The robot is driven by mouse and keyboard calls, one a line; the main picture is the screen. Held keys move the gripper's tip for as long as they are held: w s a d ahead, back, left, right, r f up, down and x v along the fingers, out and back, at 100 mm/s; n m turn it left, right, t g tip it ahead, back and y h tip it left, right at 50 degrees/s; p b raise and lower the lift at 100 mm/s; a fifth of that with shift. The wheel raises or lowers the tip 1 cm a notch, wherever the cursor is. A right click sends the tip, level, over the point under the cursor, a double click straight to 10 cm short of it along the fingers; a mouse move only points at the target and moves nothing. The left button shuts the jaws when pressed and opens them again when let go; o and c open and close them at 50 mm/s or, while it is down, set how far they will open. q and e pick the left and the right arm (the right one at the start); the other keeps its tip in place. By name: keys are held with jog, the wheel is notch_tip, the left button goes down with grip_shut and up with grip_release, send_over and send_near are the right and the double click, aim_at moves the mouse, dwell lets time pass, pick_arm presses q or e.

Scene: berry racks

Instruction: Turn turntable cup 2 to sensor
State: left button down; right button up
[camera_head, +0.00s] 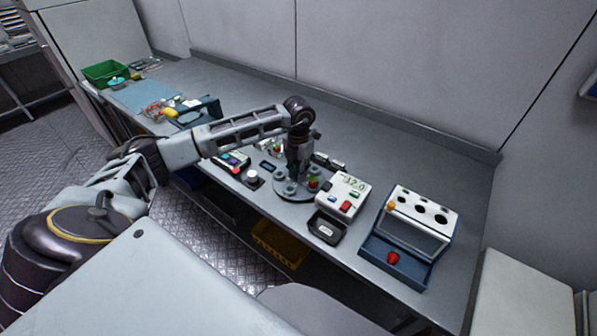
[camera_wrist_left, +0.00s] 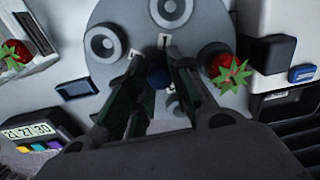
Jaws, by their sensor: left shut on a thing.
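The grey round turntable (camera_head: 281,187) lies on the bench under my left gripper (camera_head: 295,172). In the left wrist view the turntable (camera_wrist_left: 118,72) shows grey ring-shaped cups, one at upper left (camera_wrist_left: 103,43) and one at the top (camera_wrist_left: 171,10). A red strawberry (camera_wrist_left: 222,67) with green leaves sits at its right side, also seen in the head view (camera_head: 313,183). My left gripper (camera_wrist_left: 157,82) points down and is shut on a dark blue knob (camera_wrist_left: 157,76) at the turntable's middle. My right gripper is out of view.
A white box with a display (camera_head: 352,184) stands close right of the turntable; a dark tray (camera_head: 326,228) is in front. A white-topped rack (camera_head: 424,207) stands further right. A second strawberry (camera_wrist_left: 14,54) lies left of the turntable. A green crate (camera_head: 104,73) is at far left.

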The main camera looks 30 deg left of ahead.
pick_arm(q)
jog(key=shift+r+n, duration=0.1)
jog(key=shift+n, duration=0.5)
jog(key=c, duration=1.2)
grip_release()
jog(key=shift+c, duration=0.2)
notch_tip(320, 180, up, 12)
dwell(0.4)
